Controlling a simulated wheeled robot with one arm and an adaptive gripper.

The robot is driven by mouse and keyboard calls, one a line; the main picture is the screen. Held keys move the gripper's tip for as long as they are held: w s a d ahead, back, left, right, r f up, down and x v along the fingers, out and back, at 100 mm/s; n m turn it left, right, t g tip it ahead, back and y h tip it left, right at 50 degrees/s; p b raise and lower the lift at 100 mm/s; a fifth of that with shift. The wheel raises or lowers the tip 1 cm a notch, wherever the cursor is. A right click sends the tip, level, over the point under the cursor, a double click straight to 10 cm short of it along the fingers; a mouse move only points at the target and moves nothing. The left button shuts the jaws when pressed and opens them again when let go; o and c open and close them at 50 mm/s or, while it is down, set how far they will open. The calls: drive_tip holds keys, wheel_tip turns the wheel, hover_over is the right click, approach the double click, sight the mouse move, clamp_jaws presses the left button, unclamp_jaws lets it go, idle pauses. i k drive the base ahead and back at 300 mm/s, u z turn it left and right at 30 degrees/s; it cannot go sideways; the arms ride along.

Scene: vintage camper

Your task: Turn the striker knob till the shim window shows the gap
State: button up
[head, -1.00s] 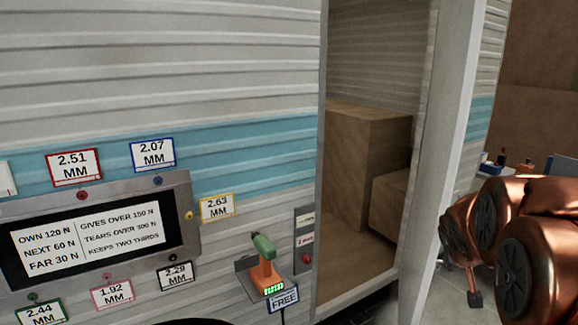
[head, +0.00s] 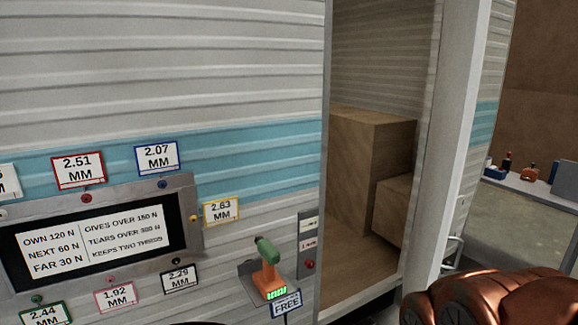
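A small grey plate (head: 308,245) is fixed to the camper wall at the left edge of the door opening. It carries two pale labels with print too small to read surely, and a round red knob (head: 309,265) low down. I cannot tell for certain whether these are the striker knob and shim window. My gripper is not in view; only copper links of my arm show at the bottom right, apart from the plate.
A green-and-orange hand tool (head: 268,268) sits on a small wall bracket above a FREE tag (head: 287,304). A black-screen panel (head: 95,248) with tagged mm values is left. Wooden boxes (head: 362,170) stand inside the open doorway. A workbench (head: 535,187) is far right.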

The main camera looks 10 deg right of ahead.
sight(309, 264)
drive_tip(key=u, duration=2.15)
drive_tip(key=k, duration=1.4)
drive_tip(key=z, duration=2.45)
drive_tip(key=i, duration=0.5)
drive_tip(key=u, duration=0.1)
